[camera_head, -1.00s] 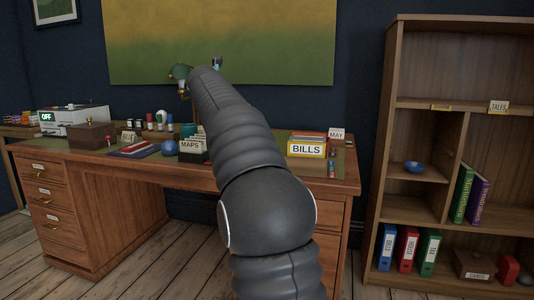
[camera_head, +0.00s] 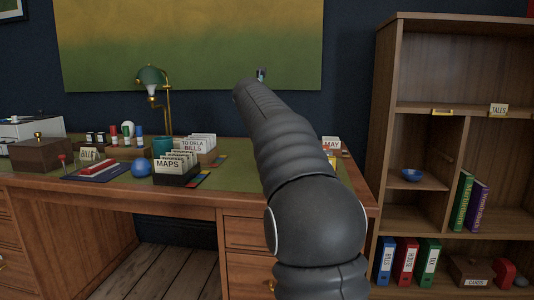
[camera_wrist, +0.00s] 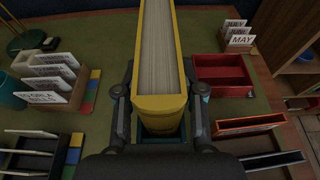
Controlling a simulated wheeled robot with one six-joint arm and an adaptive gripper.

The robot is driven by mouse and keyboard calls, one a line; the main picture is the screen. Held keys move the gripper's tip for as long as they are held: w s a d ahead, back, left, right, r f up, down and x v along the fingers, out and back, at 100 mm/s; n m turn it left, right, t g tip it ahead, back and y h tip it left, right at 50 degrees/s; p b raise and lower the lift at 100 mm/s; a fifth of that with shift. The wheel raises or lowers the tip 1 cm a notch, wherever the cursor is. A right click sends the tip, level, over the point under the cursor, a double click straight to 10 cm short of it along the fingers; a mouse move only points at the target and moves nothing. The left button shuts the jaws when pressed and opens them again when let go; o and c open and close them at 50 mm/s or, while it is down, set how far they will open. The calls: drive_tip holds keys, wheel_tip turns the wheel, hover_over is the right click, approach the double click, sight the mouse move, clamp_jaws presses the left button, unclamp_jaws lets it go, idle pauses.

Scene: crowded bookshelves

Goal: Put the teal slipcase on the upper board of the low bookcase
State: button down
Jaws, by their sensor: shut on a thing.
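My gripper (camera_wrist: 161,92) is shut on a yellow-covered, book-like thing (camera_wrist: 158,103) with pale page edges, which runs away from the palm in the wrist view. A dark green-teal patch shows just below it, between the fingers; I cannot tell what it is. I cannot make out a teal slipcase for certain. In the head view my arm hides most of the gripper, and only a small teal and dark tip shows above the arm. The low bookcase (camera_head: 386,120) stands at the right. Its upper board (camera_head: 465,113) bears a small TALES card (camera_head: 498,110) and a yellow label.
The desk holds a MAPS card box (camera_head: 175,175), a blue ball (camera_head: 141,169), a green lamp (camera_head: 152,77) and a red tray (camera_wrist: 225,78).

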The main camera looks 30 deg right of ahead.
drive_tip(key=f, duration=0.1)
drive_tip(key=f+b, duration=0.1)
drive_tip(key=f, duration=0.2)
drive_tip(key=shift+s+d, duration=0.15)
drive_tip(key=shift+d, duration=0.1)
drive_tip(key=shift+f+b, duration=1.1)
drive_tip(key=shift+f, duration=0.7)
drive_tip(key=c, duration=0.7)
unclamp_jaws()
drive_tip(key=v, duration=1.2)
drive_tip(key=shift+a, duration=0.2)
